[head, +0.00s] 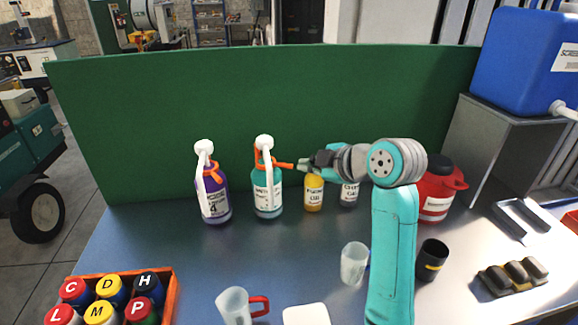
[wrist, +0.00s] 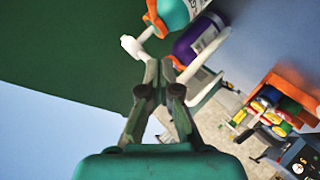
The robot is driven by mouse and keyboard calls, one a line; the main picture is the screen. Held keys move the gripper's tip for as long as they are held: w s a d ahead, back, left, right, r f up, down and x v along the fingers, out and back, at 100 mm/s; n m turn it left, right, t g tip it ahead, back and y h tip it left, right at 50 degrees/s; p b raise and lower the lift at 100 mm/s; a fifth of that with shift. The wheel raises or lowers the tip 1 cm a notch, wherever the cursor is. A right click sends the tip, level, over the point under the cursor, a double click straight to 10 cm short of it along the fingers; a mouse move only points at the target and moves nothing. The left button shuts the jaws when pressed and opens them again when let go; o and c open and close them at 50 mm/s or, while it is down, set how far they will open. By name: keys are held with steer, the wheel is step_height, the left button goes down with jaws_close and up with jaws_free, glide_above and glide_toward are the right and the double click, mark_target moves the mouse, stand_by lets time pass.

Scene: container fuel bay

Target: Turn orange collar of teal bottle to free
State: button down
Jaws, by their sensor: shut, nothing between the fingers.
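The teal bottle (head: 267,198) stands upright on the bench with a white pump head and an orange collar (head: 262,160). The collar's orange lever (head: 284,165) points right. My gripper (head: 303,164) is shut and empty, its tips close to the lever's end; I cannot tell whether they touch. In the wrist view my gripper (wrist: 159,72) has its tips close together below the teal bottle (wrist: 175,12), whose orange collar (wrist: 155,20) shows at the top edge. Much of that bottle is cut off there.
A purple bottle (head: 217,202) stands left of the teal one. A yellow bottle (head: 314,195) and a grey bottle (head: 348,195) stand to the right, under my arm. A green panel (head: 250,100) rises behind. The bench front holds a clear jug (head: 233,304) and an orange crate (head: 170,300).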

steer(key=s, duration=0.2)
glide_toward(281, 165)
steer(key=shift+t, duration=0.4)
steer(key=x, duration=0.3)
steer(key=a+x, duration=0.1)
steer(key=x, duration=0.1)
steer(key=shift+s, duration=0.4)
steer(key=shift+w+d+f, duration=0.1)
steer(key=shift+w+f, duration=0.35)
steer(key=shift+w, duration=0.1)
steer(key=shift+w+d, duration=0.25)
steer(key=shift+w, duration=0.25)
steer(key=shift+w+d, duration=0.2)
steer(key=shift+w, duration=0.25)
steer(key=shift+s+a, duration=0.1)
steer(key=shift+s, duration=0.05)
